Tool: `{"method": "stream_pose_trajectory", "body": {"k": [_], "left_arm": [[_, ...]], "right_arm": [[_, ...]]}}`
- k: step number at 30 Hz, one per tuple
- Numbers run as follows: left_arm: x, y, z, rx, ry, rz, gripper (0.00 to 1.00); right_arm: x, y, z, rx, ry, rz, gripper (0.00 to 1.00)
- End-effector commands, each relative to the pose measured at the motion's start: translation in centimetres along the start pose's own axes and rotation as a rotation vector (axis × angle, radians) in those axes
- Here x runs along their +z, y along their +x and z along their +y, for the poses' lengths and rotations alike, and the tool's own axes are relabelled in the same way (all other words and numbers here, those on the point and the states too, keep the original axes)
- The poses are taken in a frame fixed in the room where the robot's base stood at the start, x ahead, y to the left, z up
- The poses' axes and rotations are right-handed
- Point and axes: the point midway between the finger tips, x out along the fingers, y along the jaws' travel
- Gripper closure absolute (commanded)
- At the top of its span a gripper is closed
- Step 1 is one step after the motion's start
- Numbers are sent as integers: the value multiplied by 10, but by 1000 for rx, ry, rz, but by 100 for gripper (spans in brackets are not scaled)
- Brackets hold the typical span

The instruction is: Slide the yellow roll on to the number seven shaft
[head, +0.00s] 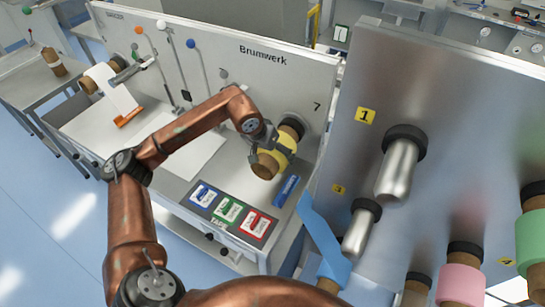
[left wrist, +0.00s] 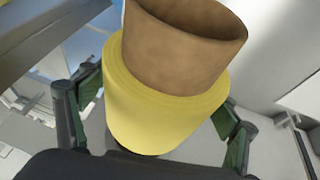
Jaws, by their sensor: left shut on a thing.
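My left gripper (head: 267,150) is shut on the yellow roll (head: 283,143). The roll has a yellow band around a longer brown core (head: 264,166). It sits right in front of the black collar (head: 293,124) of the number seven shaft, beside the printed "7" (head: 317,106), roughly in line with it. The shaft itself is hidden, and I cannot tell how far the core is around it. In the left wrist view, the green-padded fingers sit on both sides of the yellow band (left wrist: 150,115), with the brown core (left wrist: 185,45) sticking out above. My right gripper is not in view.
A metal panel (head: 440,110) on the right carries a bare shaft marked 1 (head: 399,170), a shaft marked 3 (head: 358,236) and pink (head: 461,284) and green rolls (head: 532,240). A blue strip (head: 322,238) hangs near it. Tape cards (head: 229,208) lie on the table below.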

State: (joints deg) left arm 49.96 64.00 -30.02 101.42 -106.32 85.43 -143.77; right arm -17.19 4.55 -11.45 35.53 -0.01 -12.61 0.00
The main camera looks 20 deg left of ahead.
Motion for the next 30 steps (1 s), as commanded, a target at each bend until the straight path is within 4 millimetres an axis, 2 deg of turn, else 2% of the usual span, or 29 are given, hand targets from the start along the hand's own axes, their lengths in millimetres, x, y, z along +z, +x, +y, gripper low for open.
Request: {"method": "stream_pose_trajectory", "body": {"k": [4, 10, 11, 18, 26, 30], "left_arm": [[-6, 1, 1, 1, 1, 4, 63], [-6, 0, 0, 1, 1, 3, 63], [-6, 0, 0, 1, 1, 3, 17], [-6, 1, 0, 1, 1, 2, 0], [-4, 2, 0, -1, 0, -1, 0], [-5, -5, 0, -1, 0, 1, 0]], "right_arm": [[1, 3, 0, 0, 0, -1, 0], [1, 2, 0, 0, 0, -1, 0], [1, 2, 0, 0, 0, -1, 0], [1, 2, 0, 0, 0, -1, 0], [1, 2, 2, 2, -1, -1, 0], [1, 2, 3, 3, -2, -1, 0]]}}
